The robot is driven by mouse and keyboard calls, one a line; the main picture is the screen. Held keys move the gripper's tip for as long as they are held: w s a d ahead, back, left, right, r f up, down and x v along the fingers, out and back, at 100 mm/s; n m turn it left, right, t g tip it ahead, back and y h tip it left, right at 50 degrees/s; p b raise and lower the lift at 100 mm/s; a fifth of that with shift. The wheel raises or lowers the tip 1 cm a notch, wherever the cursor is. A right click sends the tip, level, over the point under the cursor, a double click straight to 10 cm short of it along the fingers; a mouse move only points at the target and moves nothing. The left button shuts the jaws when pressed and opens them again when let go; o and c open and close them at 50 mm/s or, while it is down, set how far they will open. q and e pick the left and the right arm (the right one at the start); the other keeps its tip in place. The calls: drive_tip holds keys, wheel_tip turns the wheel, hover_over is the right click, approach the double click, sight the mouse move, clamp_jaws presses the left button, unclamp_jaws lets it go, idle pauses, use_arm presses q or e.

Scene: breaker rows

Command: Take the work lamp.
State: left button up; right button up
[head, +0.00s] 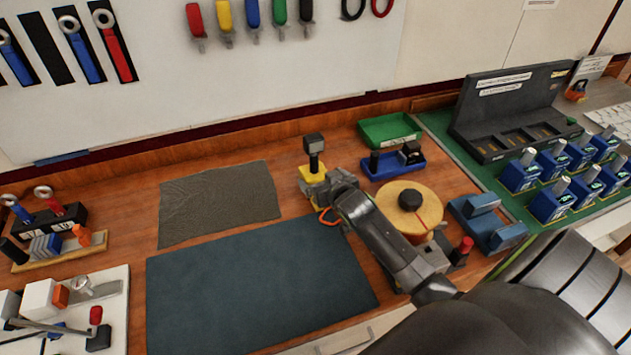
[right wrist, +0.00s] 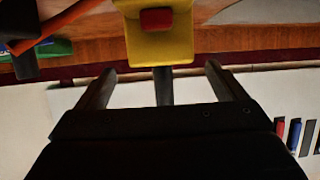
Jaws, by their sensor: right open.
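The work lamp (head: 313,150) stands on the wooden bench behind the mats, with a yellow base, a dark post and a dark boxy head. In the right wrist view its yellow base (right wrist: 158,42) with a red button is at the top, and its dark post (right wrist: 163,88) shows between the fingers. My right gripper (head: 316,186) is open, right in front of the lamp, and hides part of its base. Its two fingers (right wrist: 160,82) stand apart on either side of the post; I cannot tell whether they touch the lamp. My left gripper is not in view.
A blue tray (head: 378,170) and a green tray (head: 385,142) stand right of the lamp. A round wooden disc (head: 428,205) with a black knob is beside my right arm. A grey mat (head: 220,203) and a dark blue mat (head: 250,295) lie clear at left.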

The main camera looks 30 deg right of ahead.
sight(317, 176)
drive_tip(key=shift+p+x, duration=0.7)
drive_tip(key=shift+x, duration=1.9)
drive_tip(key=shift+a+f, duration=0.2)
drive_tip(key=shift+s, duration=0.1)
drive_tip(key=c, duration=1.4)
drive_tip(key=shift+r, duration=0.1)
